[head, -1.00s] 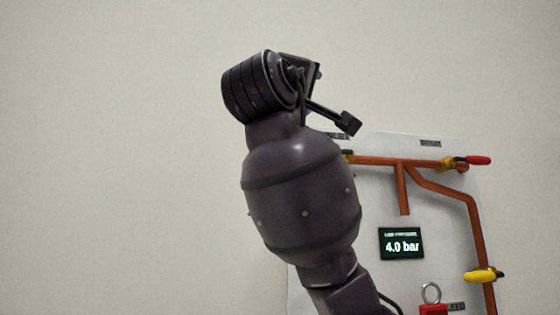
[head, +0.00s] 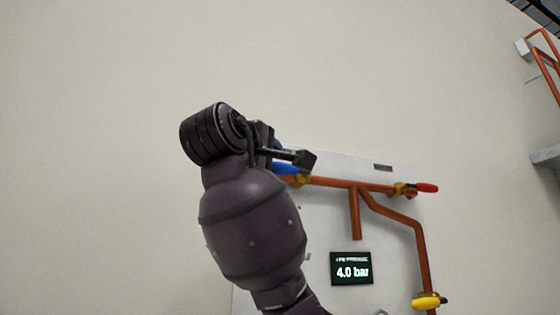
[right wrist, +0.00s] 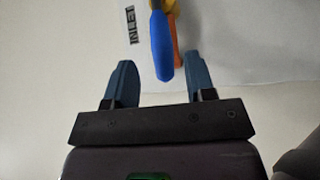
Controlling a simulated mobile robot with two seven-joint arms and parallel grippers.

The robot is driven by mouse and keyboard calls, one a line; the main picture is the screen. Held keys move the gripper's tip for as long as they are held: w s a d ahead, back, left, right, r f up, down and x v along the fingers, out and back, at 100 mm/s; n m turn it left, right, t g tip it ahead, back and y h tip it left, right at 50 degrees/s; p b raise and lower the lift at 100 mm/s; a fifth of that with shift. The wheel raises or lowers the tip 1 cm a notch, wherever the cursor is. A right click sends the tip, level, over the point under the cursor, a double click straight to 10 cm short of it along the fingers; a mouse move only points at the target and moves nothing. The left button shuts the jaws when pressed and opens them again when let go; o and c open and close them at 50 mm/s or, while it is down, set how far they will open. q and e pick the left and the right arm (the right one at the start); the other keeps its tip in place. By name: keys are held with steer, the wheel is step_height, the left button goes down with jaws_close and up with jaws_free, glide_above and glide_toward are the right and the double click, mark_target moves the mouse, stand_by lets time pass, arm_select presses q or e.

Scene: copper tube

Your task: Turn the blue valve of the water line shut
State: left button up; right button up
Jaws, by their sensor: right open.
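The blue valve handle (head: 287,169) shows at the left end of the copper pipe (head: 335,182), partly hidden behind my right gripper (head: 304,158). In the right wrist view the blue handle (right wrist: 161,45) points down towards the gripper. Its lower end lies between the two fingertips in the picture, with a gap on each side. My right gripper (right wrist: 161,75) is open, and I see no contact with the handle. An orange-yellow valve body shows partly behind the handle. My left gripper is not in view.
The white panel (head: 315,225) carries a display (head: 351,268) reading 4.0 bar, a red-handled valve (head: 425,188) and a yellow-handled valve (head: 427,302). More copper pipe (head: 548,75) shows at the far right. The wall left of my arm is bare.

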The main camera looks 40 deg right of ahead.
mark_target(275, 167)
steer(key=x, duration=0.4)
steer(key=shift+w+a+p, duration=0.2)
steer(key=shift+w+p, duration=0.1)
steer(key=shift+p, duration=0.1)
steer(key=shift+w+d, duration=0.2)
steer(key=shift+d, duration=0.3)
steer(key=shift+c, duration=0.3)
jaws_close()
